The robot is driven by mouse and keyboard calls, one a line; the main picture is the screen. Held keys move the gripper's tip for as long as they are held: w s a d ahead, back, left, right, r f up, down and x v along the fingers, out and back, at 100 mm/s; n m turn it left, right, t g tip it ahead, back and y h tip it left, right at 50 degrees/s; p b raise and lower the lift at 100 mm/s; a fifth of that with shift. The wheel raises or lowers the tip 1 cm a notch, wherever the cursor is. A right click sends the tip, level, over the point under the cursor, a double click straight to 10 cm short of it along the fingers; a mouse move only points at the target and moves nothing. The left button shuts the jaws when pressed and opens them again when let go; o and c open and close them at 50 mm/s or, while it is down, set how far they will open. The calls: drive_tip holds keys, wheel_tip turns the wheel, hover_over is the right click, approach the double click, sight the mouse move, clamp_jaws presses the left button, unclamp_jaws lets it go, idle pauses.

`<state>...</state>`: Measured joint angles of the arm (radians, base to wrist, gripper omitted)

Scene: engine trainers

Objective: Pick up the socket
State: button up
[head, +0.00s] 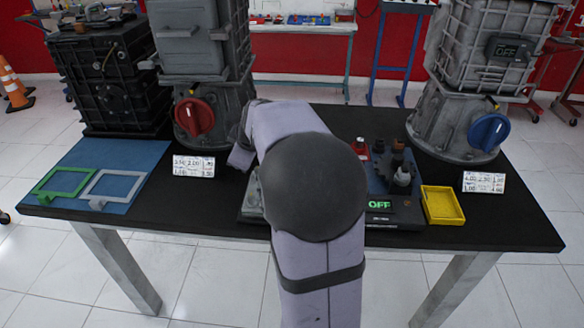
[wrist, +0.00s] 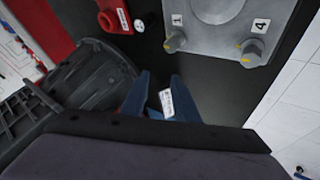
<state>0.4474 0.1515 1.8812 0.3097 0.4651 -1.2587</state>
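My gripper (wrist: 161,85) shows in the wrist view with its two dark blue fingers apart. I see no socket held between them; a small white label shows in the gap. In the head view my arm hides the gripper. Several small dark cylindrical pieces stand on a blue-topped board (head: 377,184) right of my arm. One with a pale lower part (head: 403,177) may be the socket, but it is too small to be sure. No loose socket is clear in the wrist view.
A yellow tray (head: 442,221) sits right of the board. Engine housings with a red knob (head: 194,117) and a blue knob (head: 489,132) stand behind. A blue mat (head: 128,160) holds green and grey frames. The wrist view shows a bolted grey plate (wrist: 205,35) and a black ribbed body (wrist: 85,78).

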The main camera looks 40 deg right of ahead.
drive_tip(key=s+d+m+y+p, duration=0.1)
drive_tip(key=s+d+p, duration=0.1)
drive_tip(key=d, duration=0.2)
drive_tip(key=s+d+m+y+p, duration=0.1)
drive_tip(key=s+d+m+p, duration=0.1)
drive_tip(key=d, duration=0.3)
drive_tip(key=s+d+f+m+g+y+p, duration=0.1)
drive_tip(key=s+d+p, duration=0.1)
drive_tip(key=d, duration=0.3)
drive_tip(key=shift+s+d+f, duration=0.1)
drive_tip(key=shift+s, duration=0.6)
drive_tip(key=shift+s+p+x, duration=0.2)
drive_tip(key=shift+p+x, duration=0.5)
drive_tip(key=shift+x, duration=3)
drive_tip(key=shift+f, duration=0.1)
clamp_jaws()
